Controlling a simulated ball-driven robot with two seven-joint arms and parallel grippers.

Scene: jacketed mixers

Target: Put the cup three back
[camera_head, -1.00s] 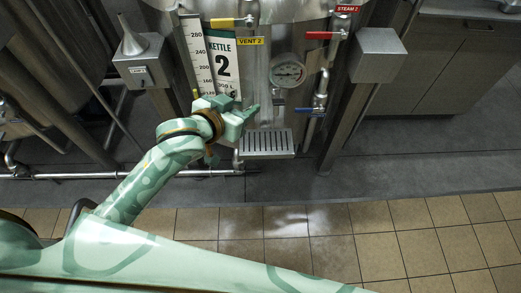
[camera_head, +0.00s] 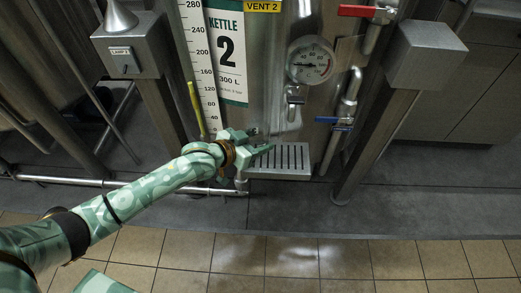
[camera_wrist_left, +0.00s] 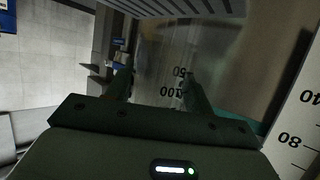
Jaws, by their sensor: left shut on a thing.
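A clear cup with dark marks reading 50 and 100 (camera_wrist_left: 178,50) is between the fingers of my left gripper (camera_wrist_left: 158,86) in the left wrist view. My left gripper (camera_head: 260,141) is shut on this cup. In the head view the cup is too faint to outline, and the gripper is in front of the kettle, by the left end of the slotted drip tray (camera_head: 282,173). The tray's slots also show at the top of the left wrist view (camera_wrist_left: 190,8). No number three is readable on the cup. My right gripper is not in view.
Behind the gripper is the kettle 2 sign (camera_head: 228,50) beside a level scale (camera_head: 198,70). A round gauge (camera_head: 310,60) and a blue-handled valve (camera_head: 336,121) are right of it. A grey box (camera_head: 427,54) stands further right. The tiled floor (camera_head: 390,260) is clear.

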